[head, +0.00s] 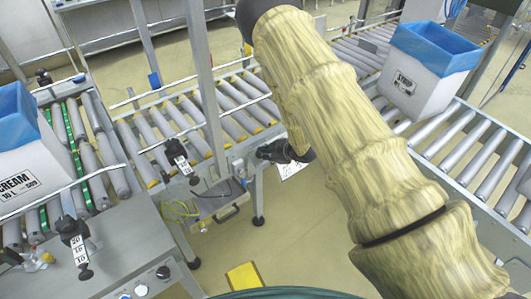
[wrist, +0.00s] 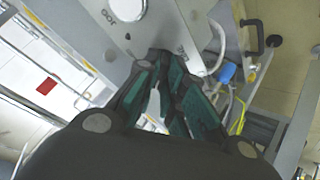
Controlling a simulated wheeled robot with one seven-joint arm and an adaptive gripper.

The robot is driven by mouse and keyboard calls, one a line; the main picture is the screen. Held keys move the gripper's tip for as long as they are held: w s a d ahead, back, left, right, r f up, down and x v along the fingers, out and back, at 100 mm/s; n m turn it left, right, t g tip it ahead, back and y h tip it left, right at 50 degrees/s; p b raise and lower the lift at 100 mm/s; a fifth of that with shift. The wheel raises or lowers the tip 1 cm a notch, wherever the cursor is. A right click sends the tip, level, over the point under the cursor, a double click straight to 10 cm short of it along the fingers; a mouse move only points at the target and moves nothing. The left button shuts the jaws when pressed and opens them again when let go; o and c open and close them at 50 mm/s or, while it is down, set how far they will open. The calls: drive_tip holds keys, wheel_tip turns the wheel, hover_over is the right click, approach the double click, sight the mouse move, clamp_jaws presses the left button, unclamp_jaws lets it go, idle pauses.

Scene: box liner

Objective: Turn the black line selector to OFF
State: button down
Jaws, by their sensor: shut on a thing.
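In the wrist view my gripper (wrist: 172,58) reaches up to the edge of a light grey panel (wrist: 170,15). Its dark fingers with teal pads are shut at the panel face, close to small printed lettering. The black line selector is at the fingertips, almost wholly hidden by them, so I cannot tell which way it points. In the head view my sleeved arm crosses the middle and hides most of what is behind it.
A blue part (wrist: 226,73) and a yellow hose (wrist: 239,115) lie right of the fingers. Roller conveyors bear a CREAM box (head: 14,150) and a SYRUP box (head: 425,72). A console (head: 115,245) stands at lower left.

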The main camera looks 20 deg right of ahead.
drive_tip(key=m+p, duration=0.1)
drive_tip(key=m, duration=0.3)
drive_tip(key=shift+m+t+h, duration=0.4)
drive_tip(key=shift+a+m+t+h, duration=0.15)
drive_tip(key=shift+m+t+h, duration=0.2)
drive_tip(key=shift+m, duration=1.65)
drive_tip(key=c, duration=1.5)
unclamp_jaws()
drive_tip(key=v, duration=1.2)
drive_tip(key=shift+a+r, duration=0.1)
drive_tip(key=shift+r, duration=0.05)
